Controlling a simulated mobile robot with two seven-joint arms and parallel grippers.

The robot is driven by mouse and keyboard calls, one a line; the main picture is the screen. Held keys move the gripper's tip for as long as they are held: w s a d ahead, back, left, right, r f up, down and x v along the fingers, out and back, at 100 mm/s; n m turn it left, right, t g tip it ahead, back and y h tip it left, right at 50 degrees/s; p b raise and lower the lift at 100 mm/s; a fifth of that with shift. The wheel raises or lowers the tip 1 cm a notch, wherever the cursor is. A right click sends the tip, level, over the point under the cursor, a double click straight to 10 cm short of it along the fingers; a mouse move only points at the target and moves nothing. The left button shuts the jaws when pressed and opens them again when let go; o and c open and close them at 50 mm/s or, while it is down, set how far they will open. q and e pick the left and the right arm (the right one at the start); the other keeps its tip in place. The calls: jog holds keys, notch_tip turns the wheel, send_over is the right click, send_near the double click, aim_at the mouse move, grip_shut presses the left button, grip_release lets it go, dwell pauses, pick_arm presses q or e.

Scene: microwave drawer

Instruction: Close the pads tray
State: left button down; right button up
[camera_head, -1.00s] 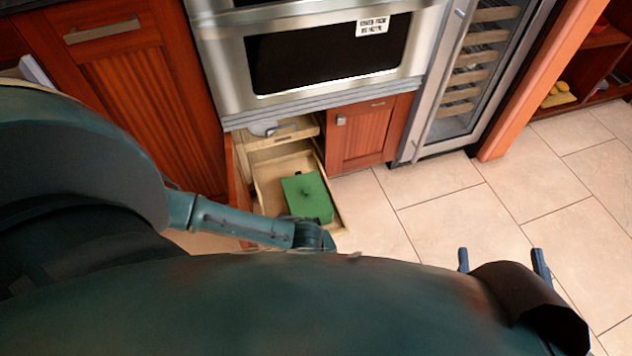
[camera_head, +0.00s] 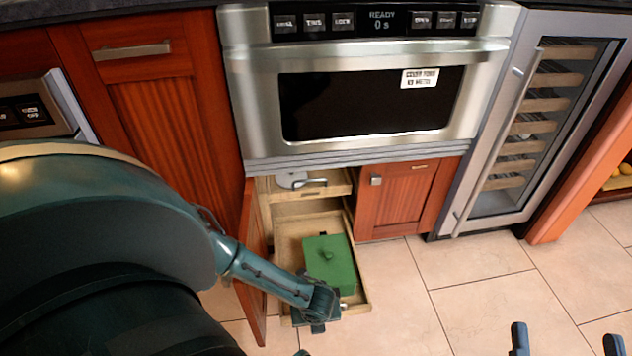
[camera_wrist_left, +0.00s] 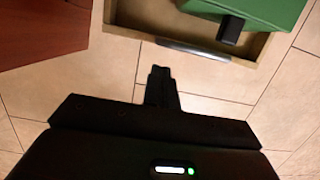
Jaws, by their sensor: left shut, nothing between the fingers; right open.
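A light wooden pull-out tray (camera_head: 282,228) extends out of the low cabinet under the microwave. A green lidded box (camera_head: 330,262) sits in it. The left wrist view shows the tray's front wall (camera_wrist_left: 252,47) with a metal handle strip (camera_wrist_left: 193,48) and the green box (camera_wrist_left: 262,8) behind it. My left gripper (camera_head: 318,326) is near the tray's front edge; in the left wrist view its fingers (camera_wrist_left: 160,76) are shut and empty, apart from the handle over the floor. My right gripper (camera_head: 566,341) is open and empty at the bottom right, far from the tray.
A higher wooden shelf tray (camera_head: 318,190) holding a grey lidded item (camera_head: 292,178) sits farther in. An open cabinet door (camera_head: 252,260) stands left of the trays. A closed cabinet door (camera_head: 405,200) and wine cooler (camera_head: 530,130) are to the right. Tiled floor (camera_head: 400,310) in front is clear.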

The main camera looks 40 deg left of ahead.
pick_arm(q)
jog(key=shift+w+a+f, duration=0.15)
jog(key=shift+w+a, duration=0.35)
jog(key=shift+a, duration=0.1)
pick_arm(e)
jog(key=shift+w+r+y, duration=0.15)
jog(key=shift+r+y, duration=0.15)
jog(key=shift+r, duration=0.05)
pick_arm(q)
jog(key=shift+w+a, duration=0.1)
